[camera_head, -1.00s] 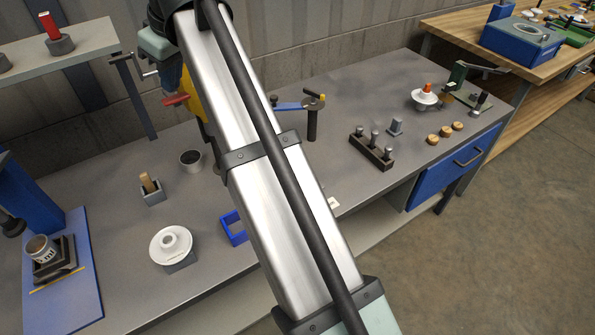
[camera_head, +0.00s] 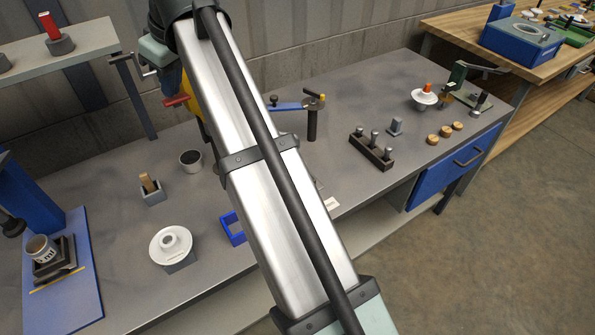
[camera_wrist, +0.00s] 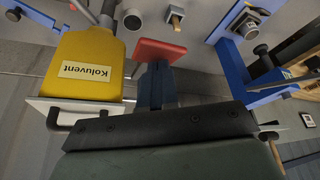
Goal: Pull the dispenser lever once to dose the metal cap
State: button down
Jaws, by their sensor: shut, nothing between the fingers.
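The dispenser carries a yellow bottle labelled Koluvent (camera_wrist: 88,65); in the head view only part of its yellow body (camera_head: 194,108) shows beside my arm. Its red lever handle (camera_wrist: 160,50) lies just beyond my fingertips in the wrist view and also shows in the head view (camera_head: 176,101). My gripper (camera_wrist: 156,72) is shut and empty, with the fingers pointing at the red handle. I cannot tell whether they touch it. A grey cup-like metal cap (camera_head: 190,160) stands on the bench, its opening up; it also shows in the wrist view (camera_wrist: 132,19).
A holder with a wooden peg (camera_head: 151,188), a white insulator disc (camera_head: 171,246) and a blue square frame (camera_head: 231,229) stand on the bench (camera_head: 115,200). A blue press (camera_head: 42,190) is at the left. My arm hides the middle of the bench.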

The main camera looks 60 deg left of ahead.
jog(key=shift+f, duration=0.6)
